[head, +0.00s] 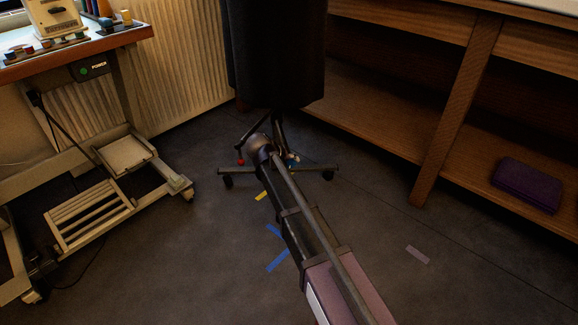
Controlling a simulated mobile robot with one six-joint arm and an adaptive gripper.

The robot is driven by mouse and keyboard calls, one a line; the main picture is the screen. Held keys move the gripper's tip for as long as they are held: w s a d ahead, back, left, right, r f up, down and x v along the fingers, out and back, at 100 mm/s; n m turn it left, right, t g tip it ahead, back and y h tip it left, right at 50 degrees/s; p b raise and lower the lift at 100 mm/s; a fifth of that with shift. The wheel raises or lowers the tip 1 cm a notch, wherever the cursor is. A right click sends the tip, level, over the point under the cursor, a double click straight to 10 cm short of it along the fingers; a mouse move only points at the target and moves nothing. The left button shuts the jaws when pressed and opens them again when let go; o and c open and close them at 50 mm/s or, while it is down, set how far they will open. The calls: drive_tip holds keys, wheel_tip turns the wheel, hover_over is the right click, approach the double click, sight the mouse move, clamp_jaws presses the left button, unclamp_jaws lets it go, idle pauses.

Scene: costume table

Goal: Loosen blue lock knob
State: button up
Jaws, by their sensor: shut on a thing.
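A black dress form (275,55) stands ahead of me on a low dark stand with casters (318,170). A small blue lock knob (295,158) shows low on the stand, right of my wrist. A red knob (239,162) is on the left side of the stand. My arm reaches from the lower right to the stand, under the torso. My gripper (287,160) is small and partly hidden behind my arm. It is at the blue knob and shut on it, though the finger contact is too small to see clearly.
A workbench (85,52) with a metal frame stands at left, near a radiator (190,60). Wooden shelving (405,135) is at right, with a purple case (527,185) on its lower shelf.

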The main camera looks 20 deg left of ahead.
drive_tip(key=shift+d+t, duration=0.1)
drive_tip(key=shift+t, duration=0.2)
drive_tip(key=o, duration=1.1)
